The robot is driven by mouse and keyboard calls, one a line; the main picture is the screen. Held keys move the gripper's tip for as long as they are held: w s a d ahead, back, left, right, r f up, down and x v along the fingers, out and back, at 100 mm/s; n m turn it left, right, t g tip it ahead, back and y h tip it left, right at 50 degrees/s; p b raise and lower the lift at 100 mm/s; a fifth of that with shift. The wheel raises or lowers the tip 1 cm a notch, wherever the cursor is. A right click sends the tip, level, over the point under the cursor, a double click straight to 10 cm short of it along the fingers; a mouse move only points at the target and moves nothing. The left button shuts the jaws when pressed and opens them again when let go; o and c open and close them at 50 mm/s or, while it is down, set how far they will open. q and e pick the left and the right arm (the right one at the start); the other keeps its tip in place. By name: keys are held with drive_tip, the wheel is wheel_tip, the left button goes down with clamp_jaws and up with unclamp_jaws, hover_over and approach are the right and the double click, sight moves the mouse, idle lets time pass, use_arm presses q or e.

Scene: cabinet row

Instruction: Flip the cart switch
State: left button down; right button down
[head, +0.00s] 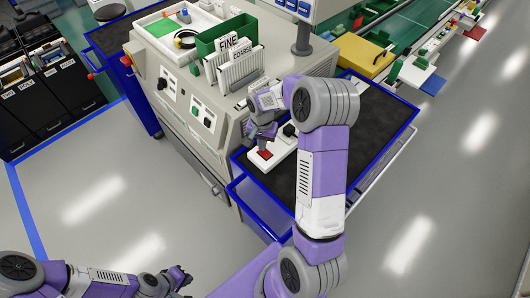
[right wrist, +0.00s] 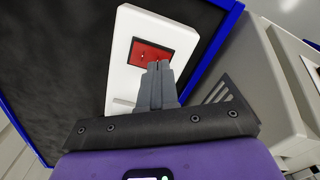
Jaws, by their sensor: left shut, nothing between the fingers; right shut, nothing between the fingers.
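The switch is a red rocker (right wrist: 151,55) set in a white panel (right wrist: 178,31) on the dark top of the blue-edged cart. In the head view the red switch (head: 265,154) shows near the cart's front left corner. My right gripper (right wrist: 159,68) is shut and empty, its fingertips over the lower right edge of the red switch in the right wrist view. I cannot tell whether they touch it. In the head view my right gripper (head: 262,135) is just above the switch. My left gripper (head: 182,280) is shut and empty, low at the bottom left over the floor.
A beige machine (head: 150,75) with knobs and buttons stands against the cart's left side. A green bin (head: 226,35) and white file holders marked FINE and COARSE sit on it. The cart's dark top (head: 375,125) is mostly bare. Grey floor lies open in front and right.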

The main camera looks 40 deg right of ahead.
drive_tip(key=shift+f+b, duration=0.55)
drive_tip(key=shift+f, duration=0.2)
drive_tip(key=shift+r, duration=0.2)
drive_tip(key=shift+r+p, duration=2.65)
drive_tip(key=shift+r, duration=0.75)
drive_tip(key=shift+f, duration=0.1)
